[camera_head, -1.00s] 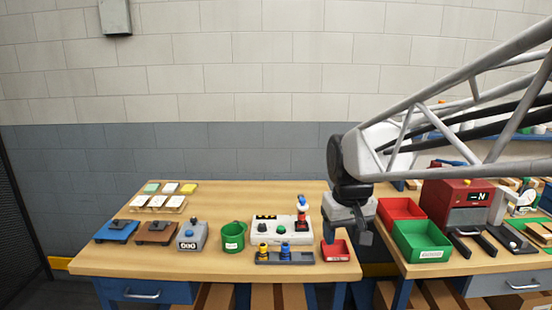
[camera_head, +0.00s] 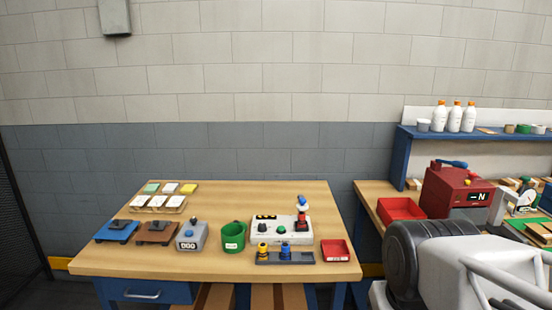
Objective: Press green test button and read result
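A light grey test box (camera_head: 270,235) stands on the wooden table, right of centre. It has a black display (camera_head: 266,217) with yellow marks at its upper left; these are too small to read surely. The green button (camera_head: 282,229) is on its top face. A red-and-black piece with a blue-and-white top (camera_head: 302,213) stands at the box's right end. My gripper is out of view; only part of my arm shows at the lower right, well right of the box.
A black rack (camera_head: 272,258) with yellow and blue pieces lies in front of the box. A red tray (camera_head: 335,251) is to its right and a green cup (camera_head: 233,237) to its left. A red machine (camera_head: 457,191) and another red bin (camera_head: 401,209) stand on the right bench.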

